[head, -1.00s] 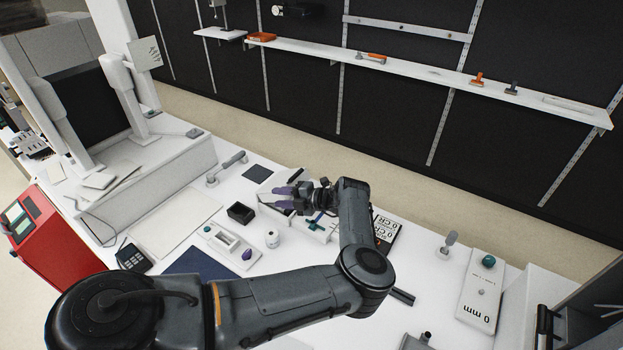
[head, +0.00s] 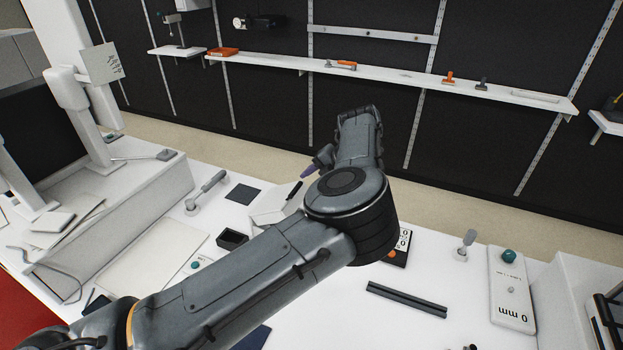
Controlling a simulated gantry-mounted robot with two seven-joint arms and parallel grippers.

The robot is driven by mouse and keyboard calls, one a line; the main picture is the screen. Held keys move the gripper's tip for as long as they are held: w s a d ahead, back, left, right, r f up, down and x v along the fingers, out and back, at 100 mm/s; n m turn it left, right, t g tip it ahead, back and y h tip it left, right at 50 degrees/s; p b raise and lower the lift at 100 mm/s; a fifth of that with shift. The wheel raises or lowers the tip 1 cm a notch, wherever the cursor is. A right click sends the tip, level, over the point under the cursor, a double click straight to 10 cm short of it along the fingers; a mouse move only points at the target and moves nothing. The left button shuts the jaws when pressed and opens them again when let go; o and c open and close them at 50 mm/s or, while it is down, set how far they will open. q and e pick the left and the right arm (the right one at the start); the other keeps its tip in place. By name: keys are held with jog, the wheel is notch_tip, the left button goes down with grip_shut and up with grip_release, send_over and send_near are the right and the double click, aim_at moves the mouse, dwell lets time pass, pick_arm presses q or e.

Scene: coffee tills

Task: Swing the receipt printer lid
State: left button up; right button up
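A white boxy unit (head: 265,214), which looks like the receipt printer, stands on the white counter near the picture's middle. My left forearm and elbow cover much of it, so I cannot tell how its lid stands. My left gripper (head: 309,172) is beyond the elbow, at the unit's upper right. My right gripper is not in view.
A small black tray (head: 232,239) sits left of the unit. A grey handled tool (head: 206,190) and a dark square mat (head: 243,194) lie behind it. A black rail (head: 407,298) and a white "0 mm" plate (head: 511,290) lie to the right. A wall shelf (head: 400,78) runs behind.

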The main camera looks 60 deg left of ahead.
aim_at(297, 189)
pick_arm(q)
jog(key=b+x, duration=0.3)
jog(key=x, duration=0.1)
jog(key=b+x, duration=0.4)
jog(key=shift+w+d+f, duration=0.1)
jog(key=shift+d+f, duration=0.1)
jog(key=shift+d, duration=0.05)
jog(key=shift+r+p, duration=0.45)
jog(key=shift+r, duration=0.1)
jog(key=shift+c, duration=1.1)
grip_shut()
jog(key=shift+d, duration=0.1)
jog(key=shift+w+f, duration=0.1)
jog(key=f, duration=0.1)
jog(key=d+f, duration=0.1)
jog(key=w+f, duration=0.1)
jog(key=shift+d+f, duration=0.25)
jog(key=shift+d, duration=0.15)
